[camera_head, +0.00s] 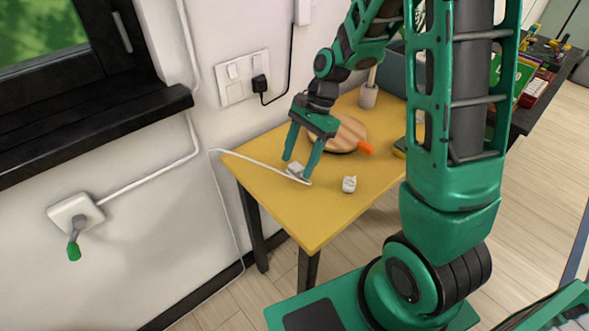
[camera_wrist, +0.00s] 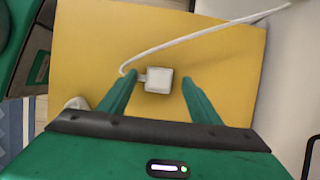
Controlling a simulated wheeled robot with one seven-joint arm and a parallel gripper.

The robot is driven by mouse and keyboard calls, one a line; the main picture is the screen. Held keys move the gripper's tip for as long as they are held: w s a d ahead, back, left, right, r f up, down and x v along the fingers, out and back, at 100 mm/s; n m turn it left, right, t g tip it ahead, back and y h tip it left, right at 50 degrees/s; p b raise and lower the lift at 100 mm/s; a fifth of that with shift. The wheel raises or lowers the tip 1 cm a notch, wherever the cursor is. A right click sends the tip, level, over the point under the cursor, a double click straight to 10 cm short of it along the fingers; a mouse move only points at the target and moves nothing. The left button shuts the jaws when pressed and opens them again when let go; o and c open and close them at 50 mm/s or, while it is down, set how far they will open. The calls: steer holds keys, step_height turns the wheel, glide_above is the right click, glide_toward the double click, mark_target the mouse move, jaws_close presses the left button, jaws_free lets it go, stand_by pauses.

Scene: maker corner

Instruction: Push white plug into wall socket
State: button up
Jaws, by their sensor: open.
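The white plug (camera_head: 295,169) lies on the yellow table near its wall-side edge, with a white cable running off the table's left edge. In the wrist view the white plug (camera_wrist: 158,80) sits between my spread fingers, with a gap on each side. My gripper (camera_head: 298,167) is open and points down around the plug; it also shows in the wrist view (camera_wrist: 160,76). The wall socket (camera_head: 236,92) is a white double plate on the wall above the table. A black plug (camera_head: 260,86) fills its right side; its left side looks free.
A window sill (camera_head: 150,108) juts out left of the socket.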

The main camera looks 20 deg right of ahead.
mark_target(298, 164)
steer(key=shift+f, duration=0.2)
steer(key=shift+c, duration=0.6)
steer(key=c, duration=1)
steer(key=shift+o, duration=0.2)
steer(key=shift+r, duration=0.1)
steer(key=shift+r, duration=0.55)
step_height(298, 164, up, 3)
steer(key=shift+f, duration=0.1)
steer(key=s+a+r, duration=0.7)
steer(key=a, duration=0.2)
steer(key=shift+s, duration=0.25)
